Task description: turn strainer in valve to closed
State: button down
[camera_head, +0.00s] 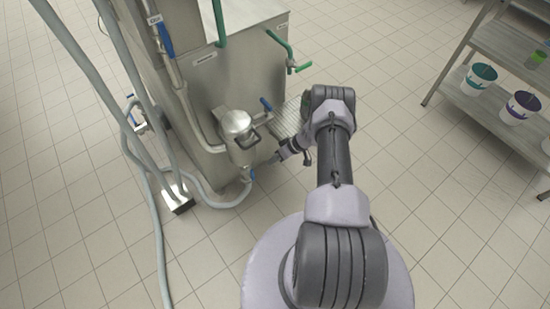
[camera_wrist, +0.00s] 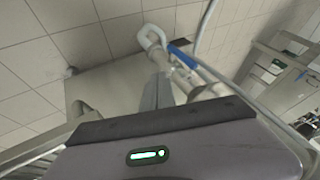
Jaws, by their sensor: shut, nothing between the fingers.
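The steel strainer (camera_head: 237,128) has a round lid and hangs on the front of the steel machine. A valve with a blue handle (camera_head: 249,174) sits low beneath it, where a grey hose joins. Another blue handle (camera_head: 265,104) is to the strainer's upper right. I cannot read which one is the strainer in valve. My gripper (camera_head: 273,160) is shut and empty, just right of the strainer's lower end and close to the low valve. In the wrist view, its fingers (camera_wrist: 160,92) point towards a pipe with a blue handle (camera_wrist: 181,43); I cannot tell whether they touch.
Grey hoses (camera_head: 155,215) run down the left side to the floor. A steel rack (camera_head: 480,97) with cups or buckets (camera_head: 520,107) stands at the right. The tiled floor between rack and machine is clear.

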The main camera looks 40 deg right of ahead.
aim_at(252, 176)
jog(key=w+a+f+b, duration=0.1)
jog(key=a+f, duration=0.2)
jog(key=a, duration=0.3)
jog(key=shift+w+b, duration=0.15)
jog(key=shift+b, duration=0.25)
jog(key=shift+a+r+h+p, duration=0.2)
jog(key=shift+h+p, duration=0.2)
jog(key=shift+p, duration=0.65)
